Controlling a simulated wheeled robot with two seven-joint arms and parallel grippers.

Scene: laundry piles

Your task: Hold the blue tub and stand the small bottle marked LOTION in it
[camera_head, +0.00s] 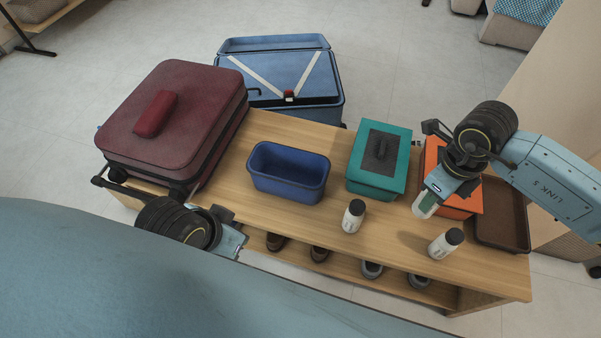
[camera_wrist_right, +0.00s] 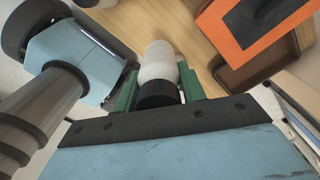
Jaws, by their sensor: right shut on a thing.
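The blue tub (camera_head: 289,187) stands open on the wooden bench, left of the teal box. My right gripper (camera_head: 426,204) is shut on a white bottle (camera_wrist_right: 158,65) with a black cap, seen between green fingers in the right wrist view; its label cannot be read. The gripper is above the bench's right part, well right of the tub. Two more white, black-capped bottles stand on the bench, one near the middle (camera_head: 352,219) and one at the right (camera_head: 441,245); their print is too small to read. My left gripper (camera_head: 232,242) is at the bench's front edge, its fingers hidden.
A teal box (camera_head: 397,163) and an orange box (camera_head: 433,152) stand right of the tub, with a brown tray (camera_head: 515,215) beyond. A maroon suitcase (camera_head: 200,112) is at the left. Shoes sit on the lower shelf.

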